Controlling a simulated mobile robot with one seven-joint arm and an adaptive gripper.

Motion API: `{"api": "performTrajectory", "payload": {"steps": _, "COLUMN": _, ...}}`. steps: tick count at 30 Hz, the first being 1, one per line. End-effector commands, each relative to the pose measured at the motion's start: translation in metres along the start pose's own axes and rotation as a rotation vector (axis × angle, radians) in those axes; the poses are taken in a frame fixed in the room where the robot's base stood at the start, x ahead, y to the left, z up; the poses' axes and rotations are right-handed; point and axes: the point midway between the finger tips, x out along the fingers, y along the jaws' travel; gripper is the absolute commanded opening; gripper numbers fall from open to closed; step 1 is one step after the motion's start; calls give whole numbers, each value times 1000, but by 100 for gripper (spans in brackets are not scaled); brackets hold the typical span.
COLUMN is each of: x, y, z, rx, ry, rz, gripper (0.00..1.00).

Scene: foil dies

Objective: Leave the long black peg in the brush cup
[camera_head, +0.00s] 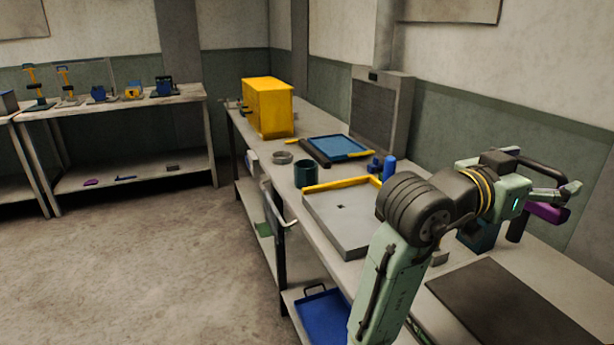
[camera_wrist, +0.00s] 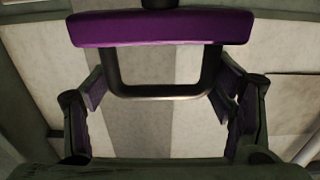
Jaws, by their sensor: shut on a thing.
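My gripper (camera_head: 566,192) is at the right in the head view, above the bench's far right part. In the wrist view its fingers (camera_wrist: 158,92) are at either side of a dark U-shaped loop under a purple bar (camera_wrist: 160,28). It is shut on this purple piece, which also shows in the head view (camera_head: 547,212). A dark upright cylinder (camera_head: 517,228) shows just below the gripper; I cannot tell whether it is the black peg or joined to the purple piece. A dark green round cup (camera_head: 305,174), likely the brush cup, stands upright on the bench, far left of my gripper.
A grey slab (camera_head: 340,225) with a yellow bar lies on the bench. Behind it are blue cylinders (camera_head: 388,168), a blue tray (camera_head: 340,147), a dark bar (camera_head: 314,153) and a yellow box (camera_head: 268,108). A dark mat (camera_head: 510,310) lies at the near right. A teal block (camera_head: 478,237) stands beside my arm.

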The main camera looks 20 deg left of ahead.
Motion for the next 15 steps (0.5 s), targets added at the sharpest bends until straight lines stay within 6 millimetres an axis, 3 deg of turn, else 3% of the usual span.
{"api": "performTrajectory", "payload": {"steps": 15, "x": -5, "y": -30, "z": -1, "rx": 1, "ry": 4, "rz": -2, "gripper": 35}}
